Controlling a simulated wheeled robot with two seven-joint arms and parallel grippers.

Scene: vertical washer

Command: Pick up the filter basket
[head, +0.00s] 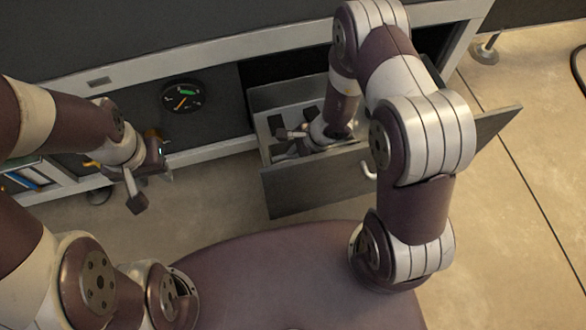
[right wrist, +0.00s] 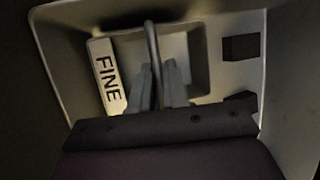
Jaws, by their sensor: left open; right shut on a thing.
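The filter basket (right wrist: 198,70) shows in the right wrist view as a grey recessed box with a thin upright handle (right wrist: 152,42) and a white plate marked "FINE" (right wrist: 107,76) at its left. My right gripper (right wrist: 158,78) is shut on the handle, one finger on each side of it. In the head view my right gripper (head: 288,145) is down inside the open drawer (head: 310,185), and the arm hides much of the drawer's inside. My left gripper (head: 150,186) is open and empty, left of the drawer and in front of the cabinet.
The drawer stands pulled out of the grey cabinet (head: 200,150), with a hook-shaped handle (head: 369,170) on its front. Dark square blocks (right wrist: 241,47) are at the right in the wrist view. Floor (head: 520,200) is clear to the right.

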